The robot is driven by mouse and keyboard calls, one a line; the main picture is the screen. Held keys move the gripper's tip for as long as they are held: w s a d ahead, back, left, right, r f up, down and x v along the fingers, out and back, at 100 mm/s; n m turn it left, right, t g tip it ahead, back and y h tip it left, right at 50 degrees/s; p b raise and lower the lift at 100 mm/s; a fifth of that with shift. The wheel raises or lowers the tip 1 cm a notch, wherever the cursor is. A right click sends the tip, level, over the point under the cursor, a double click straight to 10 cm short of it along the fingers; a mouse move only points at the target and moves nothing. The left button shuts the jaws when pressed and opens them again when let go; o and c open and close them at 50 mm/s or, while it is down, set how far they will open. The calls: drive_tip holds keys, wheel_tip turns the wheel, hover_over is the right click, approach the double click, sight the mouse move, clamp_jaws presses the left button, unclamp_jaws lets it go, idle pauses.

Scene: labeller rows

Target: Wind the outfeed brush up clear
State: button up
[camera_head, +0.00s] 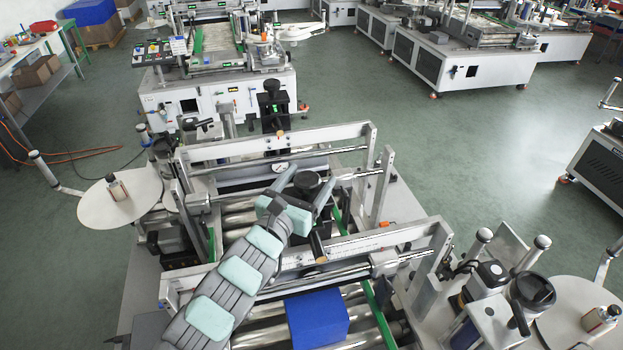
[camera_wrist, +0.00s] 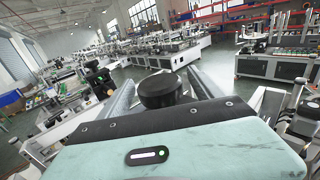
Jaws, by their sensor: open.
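My gripper (camera_head: 311,177) is open above the near labelling machine. A round black knob (camera_head: 307,184) shows between its two grey fingers in the head view. In the wrist view the knob (camera_wrist: 163,90) sits between the spread fingers, with a visible gap on the left; I cannot tell whether the right finger touches it. The knob appears to be on the machine's cross-frame (camera_head: 345,172).
A blue box (camera_head: 317,318) rests on the rollers near the front. Metal uprights (camera_head: 382,185) and a round rod flank the gripper. Reel discs (camera_head: 120,198) stand at the sides. Open green floor lies to the right.

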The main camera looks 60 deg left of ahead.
drive_tip(key=shift+c, duration=0.5)
drive_tip(key=c, duration=1.2)
drive_tip(key=shift+c, duration=0.2)
drive_tip(key=shift+d+f+n+g+y+b, duration=0.1)
drive_tip(key=shift+n+g+y+b, duration=0.2)
drive_tip(key=shift+b, duration=0.25)
